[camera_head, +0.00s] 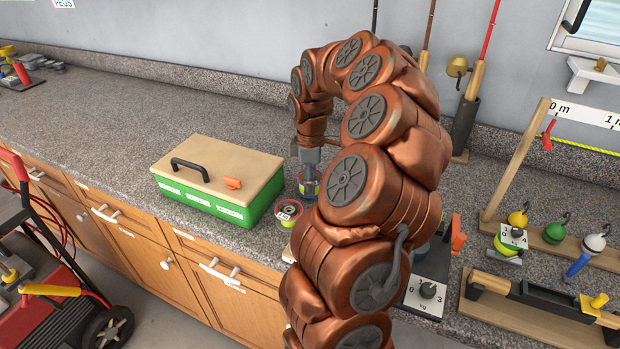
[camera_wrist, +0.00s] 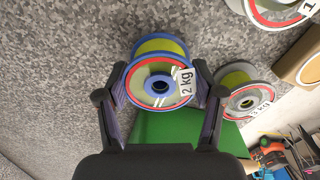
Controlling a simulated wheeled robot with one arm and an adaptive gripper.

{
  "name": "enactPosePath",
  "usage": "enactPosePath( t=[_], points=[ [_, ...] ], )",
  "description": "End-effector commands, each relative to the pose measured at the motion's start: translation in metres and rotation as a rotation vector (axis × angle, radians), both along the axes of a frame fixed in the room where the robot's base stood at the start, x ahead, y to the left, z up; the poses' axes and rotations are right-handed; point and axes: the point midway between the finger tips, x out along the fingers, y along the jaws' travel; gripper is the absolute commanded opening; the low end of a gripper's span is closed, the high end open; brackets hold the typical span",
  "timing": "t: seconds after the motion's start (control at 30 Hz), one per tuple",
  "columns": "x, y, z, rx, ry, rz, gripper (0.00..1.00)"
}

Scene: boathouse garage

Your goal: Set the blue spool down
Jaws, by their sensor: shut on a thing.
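The blue spool (camera_wrist: 160,75) has blue rims, a yellow winding and a "2 kg" label. It sits between the two fingers of my gripper (camera_wrist: 162,98), which is shut on it. In the head view my gripper (camera_head: 309,172) points down over the grey counter, just right of the green box, with the blue spool (camera_head: 308,188) at its tip. My arm hides part of that area. I cannot tell whether the spool touches the counter.
A green box (camera_head: 240,213) with a wooden lid stands to the left. A red-rimmed spool (camera_head: 288,211) is close by near the counter's front edge. A scale (camera_head: 427,290) stands right of my arm. The counter (camera_head: 120,130) is clear further left.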

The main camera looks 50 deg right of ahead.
Motion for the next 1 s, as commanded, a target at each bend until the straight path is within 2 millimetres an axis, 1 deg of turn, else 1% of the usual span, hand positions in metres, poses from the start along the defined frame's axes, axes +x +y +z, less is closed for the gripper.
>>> enactPosePath(
  t=[0.03, 0.17, 0.57, 1.0],
  points=[
    [-0.0002, 0.0000, -0.0039, 0.000, 0.000, 0.000, 0.27],
    [-0.0001, 0.0000, -0.0075, 0.001, 0.001, 0.000, 0.27],
    [0.0000, 0.0000, -0.0077, 0.000, 0.000, 0.000, 0.27],
    [0.0000, 0.0000, -0.0128, 0.000, 0.000, 0.000, 0.27]
  ],
)
